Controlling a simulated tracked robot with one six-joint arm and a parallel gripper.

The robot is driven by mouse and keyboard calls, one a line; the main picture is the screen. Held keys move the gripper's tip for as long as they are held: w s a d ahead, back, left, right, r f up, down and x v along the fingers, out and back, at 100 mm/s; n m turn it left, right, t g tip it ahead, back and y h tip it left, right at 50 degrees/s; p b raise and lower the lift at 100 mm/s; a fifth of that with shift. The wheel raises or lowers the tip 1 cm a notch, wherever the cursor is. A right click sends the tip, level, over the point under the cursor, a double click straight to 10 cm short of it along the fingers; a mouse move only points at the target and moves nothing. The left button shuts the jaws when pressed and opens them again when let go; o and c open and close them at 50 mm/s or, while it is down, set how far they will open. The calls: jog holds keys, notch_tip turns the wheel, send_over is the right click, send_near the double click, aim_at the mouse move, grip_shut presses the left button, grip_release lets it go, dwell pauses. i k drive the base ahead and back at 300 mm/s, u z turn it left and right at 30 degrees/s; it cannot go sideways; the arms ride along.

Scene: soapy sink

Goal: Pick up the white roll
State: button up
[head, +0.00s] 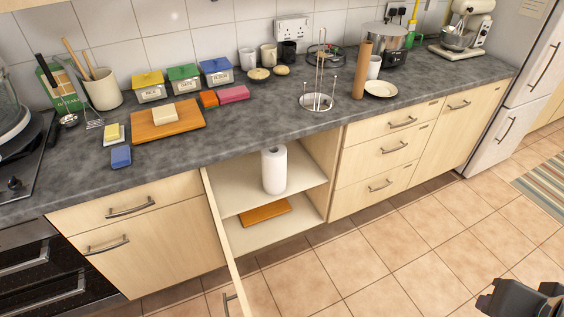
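The white roll (274,169) stands upright on the upper shelf of an open cupboard (238,200) under the counter, near the middle of the view. My gripper (524,297) is at the bottom right corner, dark and partly cut off by the frame edge. It is far from the roll, over the tiled floor. Its fingers are only partly visible, so I cannot tell whether it is open or shut.
The cupboard door (226,250) stands open toward me on the left of the opening. An orange board (264,212) lies on the lower shelf. The grey counter (250,130) overhangs the cupboard. Drawers (385,165) are to the right. The tiled floor (400,250) in front is clear.

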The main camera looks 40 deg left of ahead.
aim_at(273, 159)
jog(key=i, duration=2.85)
jog(key=u, duration=2.6)
